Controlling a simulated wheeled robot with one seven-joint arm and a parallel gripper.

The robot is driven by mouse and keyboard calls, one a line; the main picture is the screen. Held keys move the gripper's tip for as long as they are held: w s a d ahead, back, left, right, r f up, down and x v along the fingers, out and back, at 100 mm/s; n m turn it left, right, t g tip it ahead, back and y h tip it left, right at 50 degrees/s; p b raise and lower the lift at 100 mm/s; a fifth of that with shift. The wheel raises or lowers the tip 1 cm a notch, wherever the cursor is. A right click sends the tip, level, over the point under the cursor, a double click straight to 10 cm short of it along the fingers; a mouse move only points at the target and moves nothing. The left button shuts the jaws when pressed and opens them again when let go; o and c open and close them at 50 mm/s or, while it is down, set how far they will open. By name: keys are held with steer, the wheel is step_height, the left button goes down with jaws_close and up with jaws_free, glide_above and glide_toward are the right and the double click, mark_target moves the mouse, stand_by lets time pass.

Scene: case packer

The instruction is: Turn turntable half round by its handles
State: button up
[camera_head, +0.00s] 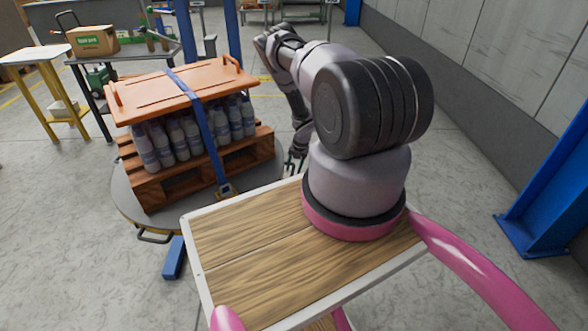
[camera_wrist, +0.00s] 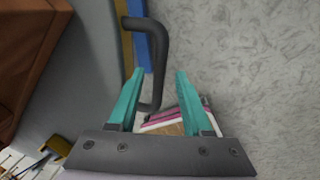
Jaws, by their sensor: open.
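The round grey turntable (camera_head: 126,196) sits low on the floor in the head view and bears a loaded pallet. One dark handle (camera_head: 153,237) sticks out from its front left rim. My gripper (camera_head: 294,164) hangs at its right rim, partly behind the wooden deck. In the wrist view my gripper (camera_wrist: 160,76) is open, with teal fingers apart. A dark U-shaped handle (camera_wrist: 158,60) at the grey turntable's edge (camera_wrist: 95,65) shows beyond and between the fingertips. The fingers are not closed on it, and I cannot tell how deep it lies between them.
The wooden pallet (camera_head: 155,190) carries bottles (camera_head: 188,136) under an orange lid (camera_head: 180,88) with a blue strap (camera_head: 204,125). A blue block (camera_head: 174,258) lies by the front handle. A blue post (camera_head: 548,195) stands right. Floor at the left front is clear.

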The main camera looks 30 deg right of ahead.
step_height(320, 180, up, 10)
steer(key=s+d, duration=0.1)
steer(key=shift+d+r, duration=0.15)
steer(key=shift+d, duration=0.2)
steer(key=shift+s, duration=0.1)
